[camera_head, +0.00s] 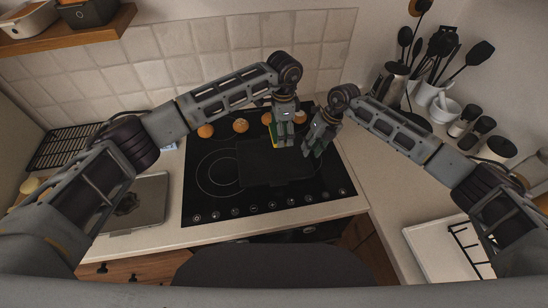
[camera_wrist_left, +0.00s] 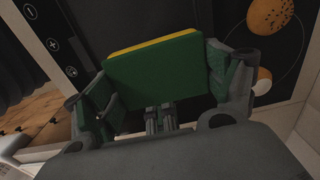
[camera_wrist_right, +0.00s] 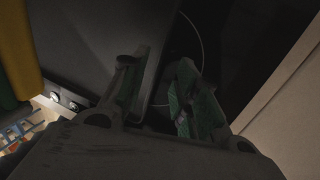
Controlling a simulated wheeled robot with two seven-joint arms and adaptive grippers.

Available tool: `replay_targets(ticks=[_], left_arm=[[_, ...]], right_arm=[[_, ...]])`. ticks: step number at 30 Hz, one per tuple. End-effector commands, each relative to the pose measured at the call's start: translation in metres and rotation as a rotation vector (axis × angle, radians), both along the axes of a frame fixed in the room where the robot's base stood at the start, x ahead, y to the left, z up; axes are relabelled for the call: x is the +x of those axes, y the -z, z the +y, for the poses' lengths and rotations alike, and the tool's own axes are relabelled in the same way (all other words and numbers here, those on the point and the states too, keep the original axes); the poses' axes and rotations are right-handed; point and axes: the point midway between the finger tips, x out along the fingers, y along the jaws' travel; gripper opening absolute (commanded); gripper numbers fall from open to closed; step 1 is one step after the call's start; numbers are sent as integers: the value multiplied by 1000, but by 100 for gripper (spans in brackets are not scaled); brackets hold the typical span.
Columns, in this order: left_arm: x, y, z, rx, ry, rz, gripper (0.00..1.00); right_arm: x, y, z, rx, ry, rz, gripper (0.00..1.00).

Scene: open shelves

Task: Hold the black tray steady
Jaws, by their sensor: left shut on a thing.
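The black tray (camera_head: 265,168) lies flat on the black cooktop. It also fills the left of the right wrist view (camera_wrist_right: 90,40). My right gripper (camera_head: 310,150) is at the tray's right side; in the right wrist view its fingers (camera_wrist_right: 160,100) stand apart, one over the tray and one beyond its edge. I cannot tell whether they touch it. My left gripper (camera_head: 285,142) is shut on a green and yellow sponge (camera_wrist_left: 155,70), above the tray's far part. In the head view the sponge is mostly hidden by the gripper.
Several orange round things (camera_head: 240,125) line the back of the cooktop (camera_head: 205,195). A grey metal board or pan (camera_head: 138,205) lies to the left. Utensils (camera_head: 440,60), a white mortar (camera_head: 443,110) and dark-topped jars (camera_head: 470,125) stand at the right. The two grippers are close together.

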Motion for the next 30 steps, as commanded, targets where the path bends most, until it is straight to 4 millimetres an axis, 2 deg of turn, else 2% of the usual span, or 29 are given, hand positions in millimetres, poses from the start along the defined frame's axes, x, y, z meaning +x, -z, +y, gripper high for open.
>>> replay_targets(ticks=[18, 24, 30], left_arm=[[0, 0, 0, 0, 0, 0, 65], [0, 0, 0, 0, 0, 0, 65], [0, 0, 0, 0, 0, 0, 65]], right_arm=[[5, -82, -25, -1, -1, -1, 30], [6, -97, -30, -1, -1, -1, 30], [6, -100, -31, -1, 0, 1, 30]])
